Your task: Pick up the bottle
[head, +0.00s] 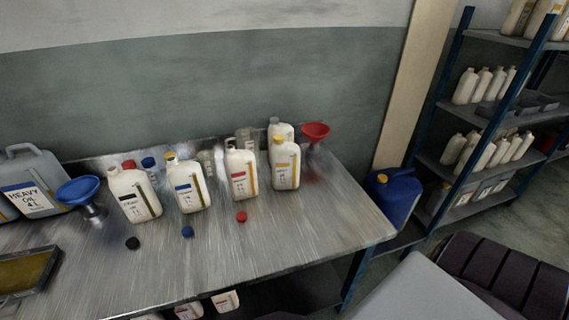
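Several white bottles with handles stand upright on the metal table. One has a black-marked label (136,196), one a blue-marked label (187,186), and one a red-marked label (240,173). Another bottle (285,165) stands at the right, with a grey-capped bottle (279,131) partly hidden behind it. I cannot tell which bottle the task means. Neither of my grippers shows in the head view.
The metal table (300,232) is clear at its front right. A blue funnel (78,190), a red funnel (315,131) and a grey oil canister (32,182) stand on it. Loose black (132,243), blue (187,231) and red (241,216) caps lie before the bottles. A blue can (393,196) and shelves (478,122) are right.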

